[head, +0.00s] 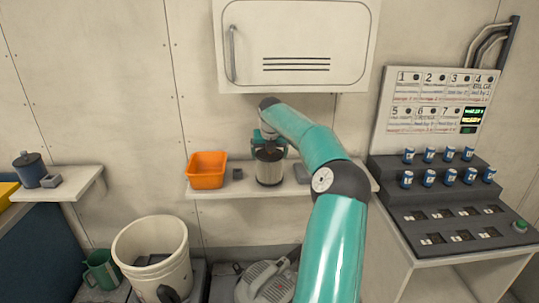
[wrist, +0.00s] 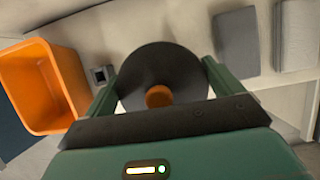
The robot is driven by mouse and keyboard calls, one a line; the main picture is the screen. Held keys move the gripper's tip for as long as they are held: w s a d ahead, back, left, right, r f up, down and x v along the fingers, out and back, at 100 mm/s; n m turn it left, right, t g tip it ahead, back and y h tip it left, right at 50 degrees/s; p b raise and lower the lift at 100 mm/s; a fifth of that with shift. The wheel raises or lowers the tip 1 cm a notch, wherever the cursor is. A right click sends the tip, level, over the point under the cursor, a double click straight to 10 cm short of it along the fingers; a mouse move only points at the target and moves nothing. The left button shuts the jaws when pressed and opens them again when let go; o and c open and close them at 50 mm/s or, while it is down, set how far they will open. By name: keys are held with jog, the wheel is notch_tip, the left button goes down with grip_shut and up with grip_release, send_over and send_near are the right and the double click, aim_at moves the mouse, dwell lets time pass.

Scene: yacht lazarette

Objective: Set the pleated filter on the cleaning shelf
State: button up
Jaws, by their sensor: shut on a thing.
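The pleated filter (head: 269,170) is a pale upright cylinder with a dark top. In the wrist view its dark round top (wrist: 150,68) has an orange knob in the middle. My gripper (head: 268,146) is shut on it from above, with one green finger on each side in the wrist view (wrist: 160,80). The filter is at the middle wall shelf (head: 226,190), between the orange bin and a grey block. Its base looks level with the shelf top, but I cannot tell whether it touches.
An orange bin (head: 207,171) and a small dark block (head: 238,174) stand left of the filter. A grey block (head: 302,172) is close on its right. A wall cabinet (head: 296,45) hangs above. A switch panel (head: 440,190) is at right, a white bucket (head: 150,245) below left.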

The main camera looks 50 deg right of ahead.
jog(key=shift+w+d+f, duration=0.1)
jog(key=shift+w+d, duration=0.1)
jog(key=shift+s+f, duration=0.1)
jog(key=shift+f, duration=0.1)
jog(key=shift+f, duration=0.15)
jog(key=o, duration=1.1)
jog(key=shift+c, duration=0.2)
